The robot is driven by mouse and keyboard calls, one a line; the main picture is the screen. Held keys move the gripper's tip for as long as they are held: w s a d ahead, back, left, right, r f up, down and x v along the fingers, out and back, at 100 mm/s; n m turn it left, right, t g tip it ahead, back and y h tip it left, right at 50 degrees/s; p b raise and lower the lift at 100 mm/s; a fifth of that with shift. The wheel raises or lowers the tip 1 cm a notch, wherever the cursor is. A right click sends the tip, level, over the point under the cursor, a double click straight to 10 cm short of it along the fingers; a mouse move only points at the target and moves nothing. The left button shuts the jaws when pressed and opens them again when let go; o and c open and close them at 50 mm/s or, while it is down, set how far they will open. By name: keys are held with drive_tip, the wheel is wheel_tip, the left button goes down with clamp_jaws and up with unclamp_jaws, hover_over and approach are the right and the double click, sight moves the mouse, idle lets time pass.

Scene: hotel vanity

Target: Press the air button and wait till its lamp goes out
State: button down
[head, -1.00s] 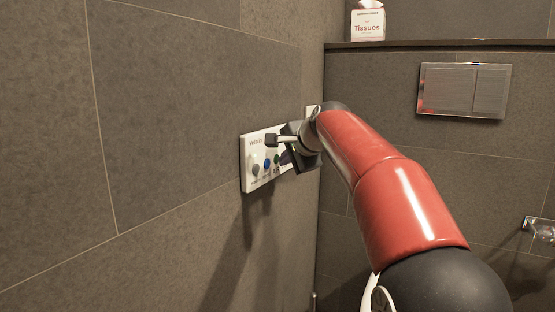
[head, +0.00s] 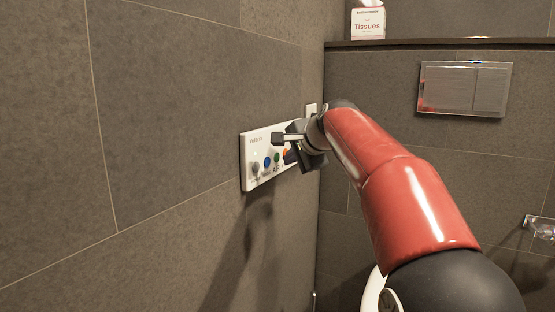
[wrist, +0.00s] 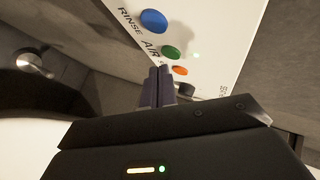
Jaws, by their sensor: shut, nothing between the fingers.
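The white control panel (head: 250,160) is on the left wall, with several round buttons in a row. In the wrist view the green button (wrist: 170,52) sits by the word AIR, between the blue button (wrist: 153,20) and a smaller orange button (wrist: 180,71). A small pale glowing spot (wrist: 196,55) shows beside the green button; it looks like a lit lamp. My gripper (wrist: 159,73) is shut and empty, its dark purple fingertips just short of the buttons near the green and orange ones. Contact cannot be told. In the head view my gripper (head: 290,157) hides the panel's right part.
A metal flush plate (head: 463,89) is on the back wall, below a ledge (head: 430,43) with a tissue box (head: 368,21). A metal holder (head: 540,228) is at the right. The wall left of the panel is bare.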

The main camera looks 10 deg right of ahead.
drive_tip(key=s+d, duration=0.1)
drive_tip(key=d, duration=0.1)
drive_tip(key=s+d+b, duration=0.1)
drive_tip(key=s+d, duration=0.1)
idle(0.5)
idle(0.4)
drive_tip(key=s+f+n+g+h+p, duration=0.1)
drive_tip(key=s+f+n, duration=0.3)
drive_tip(key=s, duration=0.8)
drive_tip(key=s+f+n+g+h+p, duration=0.1)
drive_tip(key=s+f+n+p, duration=0.3)
drive_tip(key=s+f, duration=0.4)
drive_tip(key=s+a+f+n+g+h+p, duration=0.1)
drive_tip(key=s+f, duration=0.5)
drive_tip(key=s, duration=1)
drive_tip(key=n+g+h+p, duration=0.1)
drive_tip(key=n+g+p, duration=0.1)
drive_tip(key=n, duration=0.1)
drive_tip(key=shift+f+n, duration=0.2)
drive_tip(key=shift+n, duration=0.1)
idle(1.5)
